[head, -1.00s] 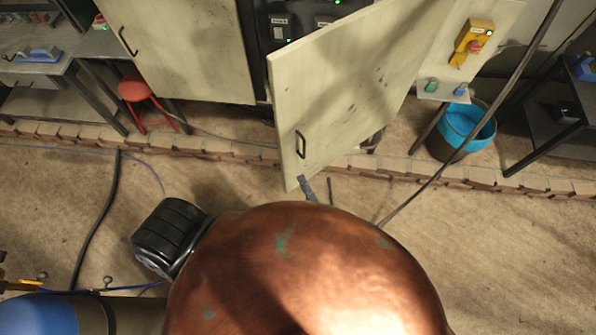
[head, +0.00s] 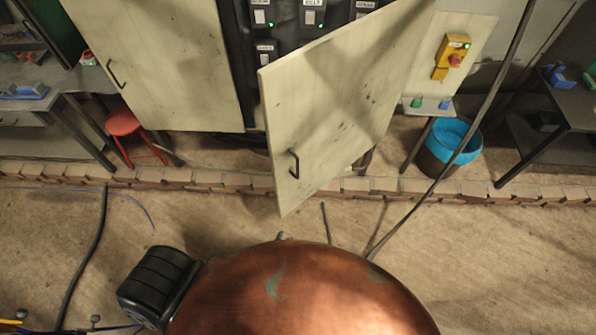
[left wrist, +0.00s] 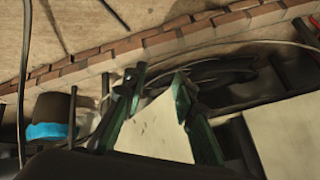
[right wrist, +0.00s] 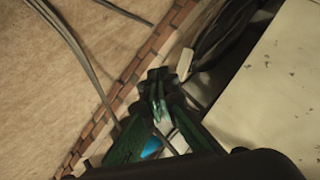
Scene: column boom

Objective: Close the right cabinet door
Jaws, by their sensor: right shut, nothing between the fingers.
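The right cabinet door (head: 335,105) is a pale, speckled panel with a black handle (head: 294,163). It stands ajar, swung out from the cabinet. In the head view only a small tip of my left gripper (head: 281,236) shows below the door's lower corner; the rest is hidden. In the left wrist view my left gripper (left wrist: 160,100) has its green fingers apart, with a pale panel (left wrist: 155,132), apparently this door, showing between them; contact cannot be told. My right gripper (right wrist: 158,85) is shut and empty, with a pale panel (right wrist: 280,85) to its right. It is hidden in the head view.
Dark cabinet modules (head: 290,25) show through the opening. A blue-lined bucket (head: 450,145), a yellow switch box (head: 452,57) and a hanging cable (head: 490,100) are right of the door. A low brick edging (head: 220,182) crosses the floor.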

